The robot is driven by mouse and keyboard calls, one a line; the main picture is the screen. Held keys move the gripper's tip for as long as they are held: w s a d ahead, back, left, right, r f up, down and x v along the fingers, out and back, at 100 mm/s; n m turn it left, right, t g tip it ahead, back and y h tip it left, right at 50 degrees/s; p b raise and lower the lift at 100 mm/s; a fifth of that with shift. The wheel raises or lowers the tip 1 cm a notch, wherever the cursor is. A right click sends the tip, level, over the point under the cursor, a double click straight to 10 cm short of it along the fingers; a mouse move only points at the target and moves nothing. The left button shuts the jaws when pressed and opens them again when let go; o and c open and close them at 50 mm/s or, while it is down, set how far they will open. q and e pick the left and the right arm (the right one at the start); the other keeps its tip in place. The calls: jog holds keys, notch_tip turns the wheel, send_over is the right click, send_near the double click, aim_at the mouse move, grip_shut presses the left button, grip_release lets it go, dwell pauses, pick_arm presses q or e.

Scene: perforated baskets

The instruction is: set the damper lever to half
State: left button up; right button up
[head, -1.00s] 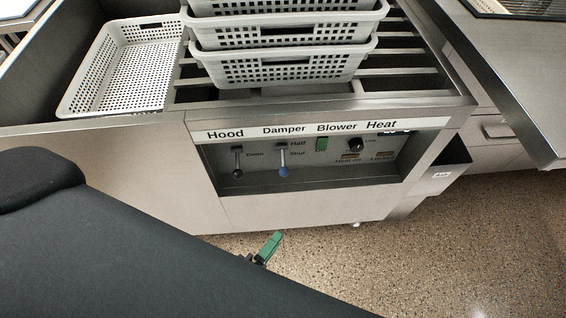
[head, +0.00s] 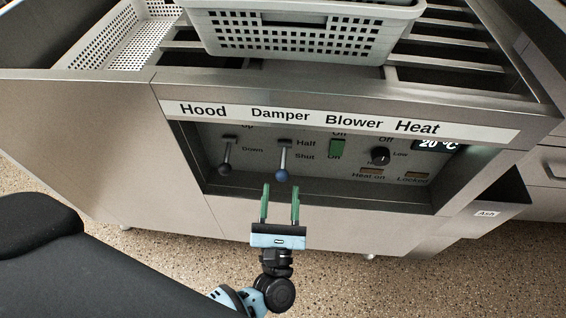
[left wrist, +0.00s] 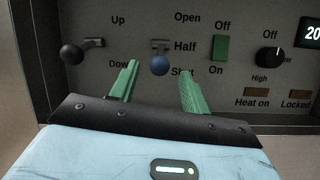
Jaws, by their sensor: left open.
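The damper lever (head: 281,173) has a blue ball knob on a short metal stem and hangs downward under the Damper label, its knob beside the word Shut. In the left wrist view the blue knob (left wrist: 160,65) shows between and beyond my fingertips, below the word Half. My left gripper (head: 281,188) is open and empty, its green fingers pointing at the panel just below the knob. In the left wrist view the left gripper (left wrist: 160,70) has its fingers apart, one to each side of the knob; I cannot tell whether they reach around it. My right gripper is not in view.
The hood lever (head: 225,168), with a dark knob, stands left of the damper lever. The green blower switch (head: 337,147) and heat dial (head: 380,156) are to its right. The panel is recessed under a frame with a lower ledge. A perforated basket (head: 300,35) sits above.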

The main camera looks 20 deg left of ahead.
aim_at(283, 173)
pick_arm(q)
jog(key=shift+x, duration=3.8)
grip_shut()
